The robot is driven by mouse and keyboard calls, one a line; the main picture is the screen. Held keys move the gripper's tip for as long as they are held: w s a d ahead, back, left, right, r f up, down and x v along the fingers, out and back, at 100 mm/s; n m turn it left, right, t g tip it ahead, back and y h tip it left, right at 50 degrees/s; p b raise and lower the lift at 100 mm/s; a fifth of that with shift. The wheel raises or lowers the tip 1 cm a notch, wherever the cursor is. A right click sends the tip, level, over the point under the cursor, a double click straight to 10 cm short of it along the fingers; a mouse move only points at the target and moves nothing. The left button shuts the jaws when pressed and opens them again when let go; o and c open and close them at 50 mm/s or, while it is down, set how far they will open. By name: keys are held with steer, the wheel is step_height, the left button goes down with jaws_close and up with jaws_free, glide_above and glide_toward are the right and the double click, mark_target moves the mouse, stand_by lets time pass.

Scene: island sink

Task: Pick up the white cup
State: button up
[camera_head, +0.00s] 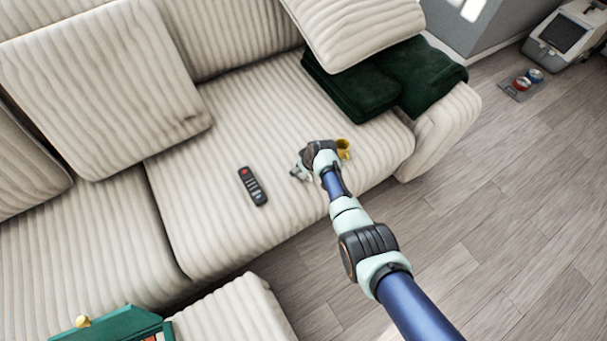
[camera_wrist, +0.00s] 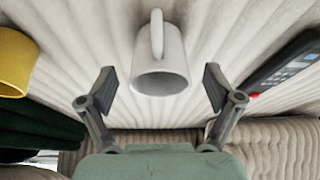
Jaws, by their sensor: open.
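The white cup (camera_wrist: 160,66) lies between and just beyond my fingertips in the wrist view. Its handle points toward the top of that picture, and its rim faces my gripper. My gripper (camera_wrist: 161,90) is open, with one finger on each side of the cup and a gap to both sides. In the head view my gripper (camera_head: 303,170) is low over the ribbed sofa seat (camera_head: 215,175). The cup is mostly hidden there by the gripper and arm.
A yellow cup (camera_head: 344,149) stands close beside my gripper, also at the wrist view's left edge (camera_wrist: 14,62). A black remote (camera_head: 253,187) lies to the left, also in the wrist view (camera_wrist: 285,66). Dark green folded cloths (camera_head: 352,92) and cushions (camera_head: 100,85) lie behind.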

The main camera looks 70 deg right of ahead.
steer(key=c, duration=1.3)
steer(key=shift+r, duration=0.15)
step_height(320, 180, up, 20)
steer(key=p, duration=1.1)
